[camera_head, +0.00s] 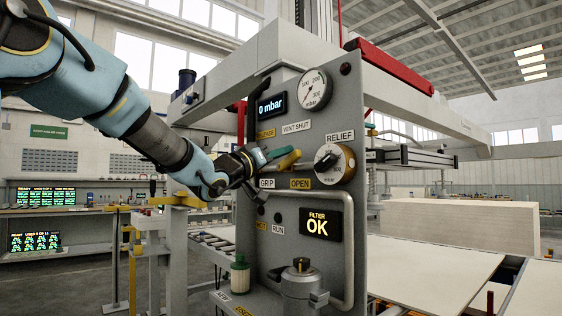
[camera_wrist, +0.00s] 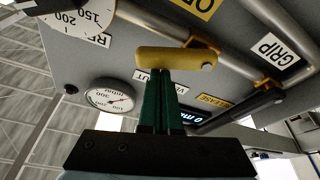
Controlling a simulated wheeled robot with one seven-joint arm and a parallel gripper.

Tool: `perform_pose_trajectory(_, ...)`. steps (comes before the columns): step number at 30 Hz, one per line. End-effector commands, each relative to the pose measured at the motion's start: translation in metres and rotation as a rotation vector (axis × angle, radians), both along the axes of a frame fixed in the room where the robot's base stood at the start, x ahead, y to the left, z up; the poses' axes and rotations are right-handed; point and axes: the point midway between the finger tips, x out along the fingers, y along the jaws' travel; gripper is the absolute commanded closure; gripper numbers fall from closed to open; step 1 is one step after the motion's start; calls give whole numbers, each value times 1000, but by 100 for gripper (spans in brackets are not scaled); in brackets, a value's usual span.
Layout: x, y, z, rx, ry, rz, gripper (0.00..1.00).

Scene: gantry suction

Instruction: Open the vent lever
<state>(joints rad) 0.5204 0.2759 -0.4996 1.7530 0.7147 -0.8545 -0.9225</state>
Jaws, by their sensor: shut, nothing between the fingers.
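The vent lever has a yellow handle (camera_head: 289,160) that sticks out from the grey control panel, between the VENT SHUT label (camera_head: 296,127) and the OPEN label (camera_head: 300,183). In the wrist view the yellow handle (camera_wrist: 172,58) lies crosswise just beyond my fingertips. My gripper (camera_head: 284,151) has green fingers, shut with nothing between them, close beside the handle. In the wrist view my gripper (camera_wrist: 155,75) reaches the near edge of the handle, which seems to overlap the tips. I cannot tell whether they touch.
The RELIEF knob (camera_head: 330,162) is close right of the lever. The panel also carries a pressure gauge (camera_head: 314,90), a 0 mbar display (camera_head: 272,106) and a FILTER OK display (camera_head: 320,225). A grey pipe (camera_head: 348,245) bends below. The GRIP label (camera_wrist: 272,50) is near another bar.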

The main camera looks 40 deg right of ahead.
Motion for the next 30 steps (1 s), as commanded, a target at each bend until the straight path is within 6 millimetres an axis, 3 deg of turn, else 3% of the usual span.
perform_pose_trajectory(1,-2,0,-8,-3,-40,-1,100)
perform_pose_trajectory(15,-9,0,-17,-19,-330,0,100)
perform_pose_trajectory(30,-10,0,-18,-21,-389,1,100)
